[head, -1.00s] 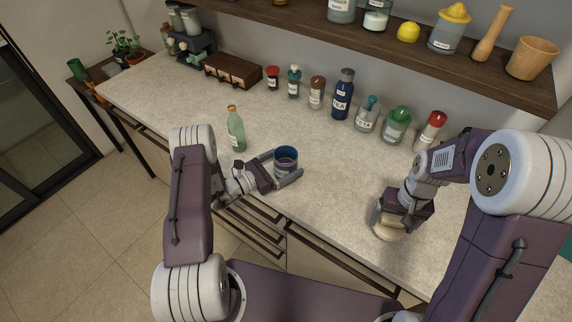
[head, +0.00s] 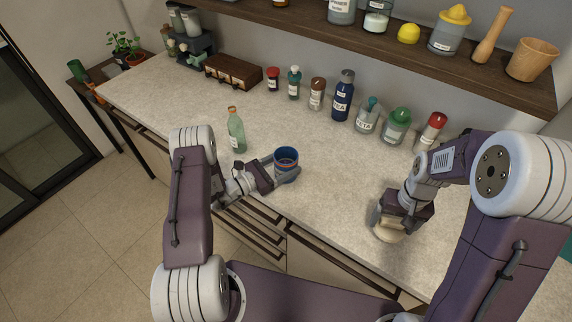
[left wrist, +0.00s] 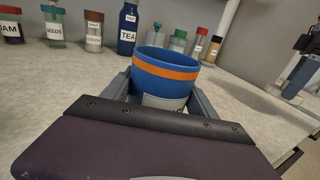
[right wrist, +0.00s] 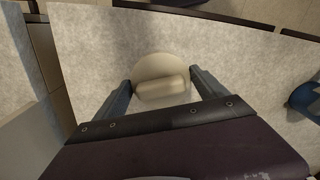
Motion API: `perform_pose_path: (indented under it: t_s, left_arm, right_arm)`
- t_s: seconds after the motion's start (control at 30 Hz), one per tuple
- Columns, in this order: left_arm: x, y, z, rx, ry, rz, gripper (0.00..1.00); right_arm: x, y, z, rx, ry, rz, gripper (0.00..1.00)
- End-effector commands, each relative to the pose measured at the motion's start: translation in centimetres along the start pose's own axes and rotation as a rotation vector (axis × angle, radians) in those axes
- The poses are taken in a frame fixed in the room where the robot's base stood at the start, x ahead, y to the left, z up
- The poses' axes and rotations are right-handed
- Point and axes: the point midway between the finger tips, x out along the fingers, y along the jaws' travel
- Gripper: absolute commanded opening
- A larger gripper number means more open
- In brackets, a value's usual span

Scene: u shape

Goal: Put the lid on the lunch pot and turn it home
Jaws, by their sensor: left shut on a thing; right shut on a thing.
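The lunch pot (head: 287,155) is a blue, open-topped pot with an orange band, standing upright on the counter. It also shows in the left wrist view (left wrist: 165,75). My left gripper (head: 284,172) is shut on the pot, one finger on each side of it. The lid (head: 388,232) is a cream disc with a raised bar grip, near the counter's front edge. It also shows in the right wrist view (right wrist: 162,70). My right gripper (right wrist: 162,92) is shut on the lid's grip from above. I cannot tell whether the lid touches the counter.
A green glass bottle (head: 236,132) stands left of the pot, close to my left arm. Several labelled bottles, including a blue tea bottle (head: 342,97), line the back below a wooden shelf (head: 420,55). The counter (head: 335,180) between pot and lid is clear.

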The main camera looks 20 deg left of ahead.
Motion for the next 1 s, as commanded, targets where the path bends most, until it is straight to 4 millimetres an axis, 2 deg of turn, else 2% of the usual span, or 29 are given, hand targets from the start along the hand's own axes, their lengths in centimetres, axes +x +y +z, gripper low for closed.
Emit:
perform_pose_path:
  t_s: [0.27, 0.43, 1.0]
  left_arm:
    - [0.0, 0.0, 2.0, 0.002, -0.003, 0.0, 0.0]
    - [0.0, 0.0, 4.1, 0.004, -0.004, 0.0, 0.0]
    - [-0.2, -6.9, 8.1, 0.0, -0.003, -0.001, 0.0]
  right_arm:
    - [0.2, 0.0, 0.0, 0.0, 0.0, 0.0, 0.44]
    - [0.4, 0.0, 0.0, 0.0, 0.0, 0.0, 0.44]
    - [0.9, 0.0, 0.0, 0.0, 0.0, 0.0, 0.44]
